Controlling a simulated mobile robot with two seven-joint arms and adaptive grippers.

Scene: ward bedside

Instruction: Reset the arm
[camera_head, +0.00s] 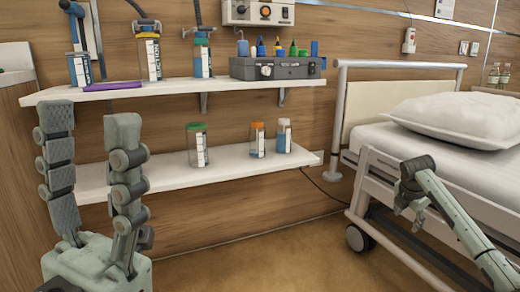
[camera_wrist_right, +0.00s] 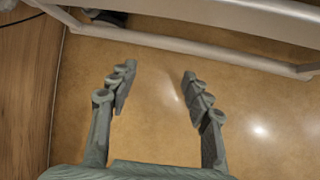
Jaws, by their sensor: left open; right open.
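My left gripper (camera_head: 90,145) stands upright at the left of the head view, its two fingers apart and nothing between them. It is in front of the shelves. My right arm comes in from the lower right of the head view, and its gripper (camera_head: 412,190) is in front of the bed's side rail. In the right wrist view the right gripper's fingers (camera_wrist_right: 155,88) are spread wide with only bare floor showing between them.
The upper shelf (camera_head: 200,88) and lower shelf (camera_head: 240,163) hold several jars and bottles and a grey box (camera_head: 275,69). A bed (camera_head: 375,135) with a pillow (camera_head: 465,115) stands at the right. The floor (camera_head: 270,255) between shelves and bed is clear.

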